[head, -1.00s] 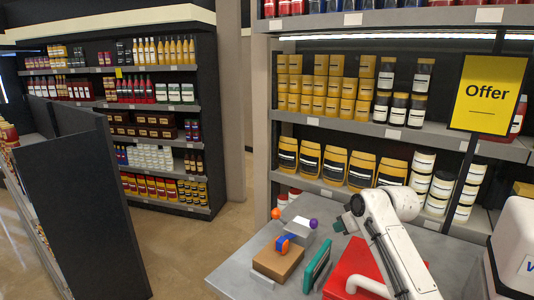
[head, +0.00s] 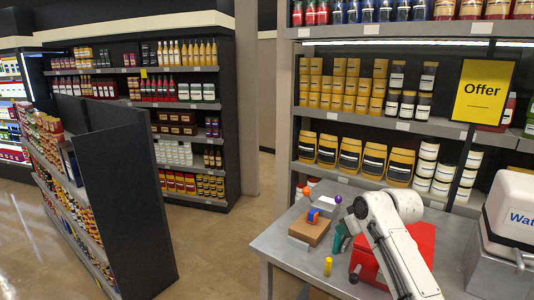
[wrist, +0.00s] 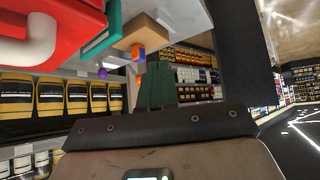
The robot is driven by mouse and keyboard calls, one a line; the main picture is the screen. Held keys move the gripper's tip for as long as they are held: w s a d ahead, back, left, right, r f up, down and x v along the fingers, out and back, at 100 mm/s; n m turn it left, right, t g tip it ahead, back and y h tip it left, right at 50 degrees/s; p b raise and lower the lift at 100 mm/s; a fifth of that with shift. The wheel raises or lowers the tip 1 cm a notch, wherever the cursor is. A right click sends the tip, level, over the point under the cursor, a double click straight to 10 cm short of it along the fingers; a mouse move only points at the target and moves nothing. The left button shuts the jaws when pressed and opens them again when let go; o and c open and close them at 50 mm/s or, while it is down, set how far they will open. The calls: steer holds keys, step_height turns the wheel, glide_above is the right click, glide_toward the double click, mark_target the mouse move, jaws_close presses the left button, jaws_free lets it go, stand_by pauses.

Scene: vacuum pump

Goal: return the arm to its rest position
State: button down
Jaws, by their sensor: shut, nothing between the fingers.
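My white arm (head: 390,245) bends over the grey table at the right of the head view. My gripper (wrist: 157,88) shows in the wrist view as dark green fingers closed together, with nothing between them. In the head view the gripper end is small and partly lost against a teal panel (head: 338,240), so its fingertips are unclear there. The arm stands in front of a red box (head: 424,242) and hides part of it. The red box also shows in the wrist view (wrist: 40,25), with a white pipe-like part.
A brown block (head: 309,232) carries a blue and orange piece (head: 313,215). A yellow cylinder (head: 328,266) stands near the table's (head: 285,258) front edge. A white-topped container (head: 510,210) is at the right. Stocked shelves (head: 345,175) rise behind; open floor (head: 225,250) lies left.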

steer(key=s+a+f+m+g+b, duration=0.2)
steer(key=s+a+f+m+g, duration=0.1)
steer(key=s+f, duration=2)
steer(key=s+d+m+g+h, duration=0.1)
steer(key=s+d, duration=0.2)
steer(key=s, duration=0.8)
steer(key=s+d+f+m+g+h, duration=0.1)
steer(key=s+d, duration=0.2)
steer(key=s, duration=0.7)
steer(key=s+d+f+m+g+h, duration=0.1)
steer(key=s+d, duration=0.2)
steer(key=s, duration=0.8)
steer(key=shift+s+g+h+b, duration=0.35)
steer(key=shift+g+h+b, duration=0.05)
